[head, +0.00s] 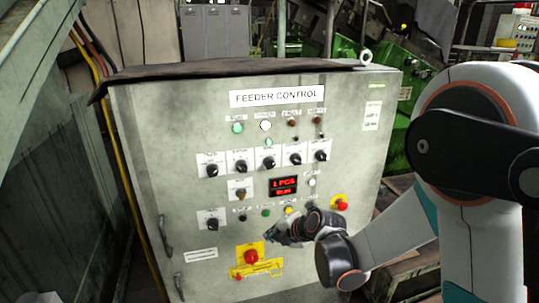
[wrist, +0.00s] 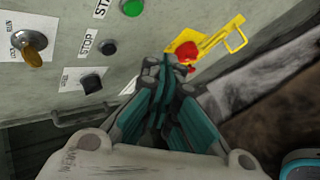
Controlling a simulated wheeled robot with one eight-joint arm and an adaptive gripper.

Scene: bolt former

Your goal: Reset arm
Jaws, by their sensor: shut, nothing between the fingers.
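My gripper (head: 272,238) is shut and empty in front of the lower middle of the feeder control cabinet (head: 150,150). In the head view it overlaps the area just right of the red switch on its yellow plate (head: 243,271). In the wrist view the teal-padded fingers of my gripper (wrist: 163,68) meet near the centre. The red and yellow switch (wrist: 187,48) lies just beyond them. Whether the fingertips touch the panel, I cannot tell. My arm comes in from the right and hides part of the panel's lower right.
The panel carries several black knobs (head: 211,169), a lit red display (head: 283,186) and a red emergency button (head: 340,203). The wrist view shows a green button (wrist: 132,7), a black stop button (wrist: 108,47) and a key switch (wrist: 34,40). Green machinery (head: 345,50) stands behind.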

